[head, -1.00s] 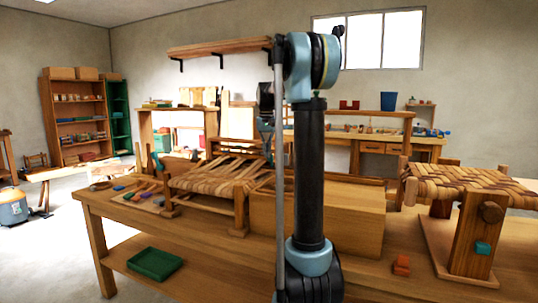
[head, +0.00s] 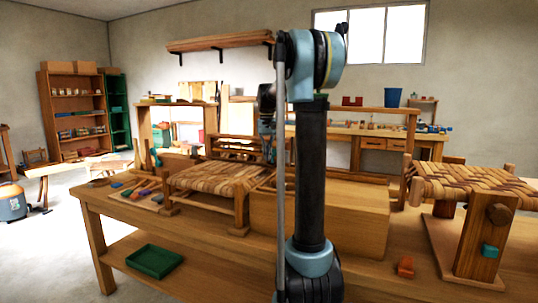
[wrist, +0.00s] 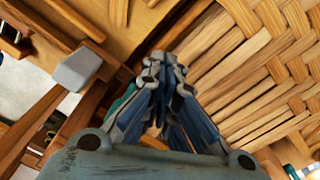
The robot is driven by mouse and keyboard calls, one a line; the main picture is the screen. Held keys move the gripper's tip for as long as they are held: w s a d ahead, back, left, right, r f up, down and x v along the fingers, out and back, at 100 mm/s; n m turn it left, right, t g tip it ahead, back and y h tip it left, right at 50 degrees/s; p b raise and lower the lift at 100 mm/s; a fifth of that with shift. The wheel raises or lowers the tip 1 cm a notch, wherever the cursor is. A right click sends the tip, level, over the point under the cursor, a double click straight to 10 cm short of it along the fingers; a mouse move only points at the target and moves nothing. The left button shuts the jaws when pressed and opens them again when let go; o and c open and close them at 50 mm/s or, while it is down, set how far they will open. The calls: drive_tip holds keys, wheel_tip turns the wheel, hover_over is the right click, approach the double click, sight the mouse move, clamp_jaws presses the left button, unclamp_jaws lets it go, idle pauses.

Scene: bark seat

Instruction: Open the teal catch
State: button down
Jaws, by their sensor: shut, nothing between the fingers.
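A small teal block (head: 489,250) sits on the wooden upright below the woven seat at the right; I cannot tell if it is the catch. Another teal piece (head: 155,158) stands by the left end of the woven seat frame (head: 215,178) in the middle of the bench. My gripper (head: 268,145) is above the far right part of that frame, partly hidden by my arm. In the wrist view my gripper (wrist: 165,65) is shut and empty over wood and woven strips (wrist: 265,75). A teal part (wrist: 122,103) shows just left of the fingers, mostly hidden by them.
A long wooden box (head: 345,215) lies right of the woven frame. A second woven seat (head: 465,185) stands at the right, with a small orange-red block (head: 405,266) in front. A green tray (head: 154,261) is on the lower shelf. Coloured pieces lie at the bench's left.

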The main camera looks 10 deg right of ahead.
wheel_tip(320, 180, up, 8)
drive_tip(key=s, duration=0.1)
drive_tip(key=shift+s+a, duration=0.15)
drive_tip(key=shift+a, duration=0.25)
idle(0.5)
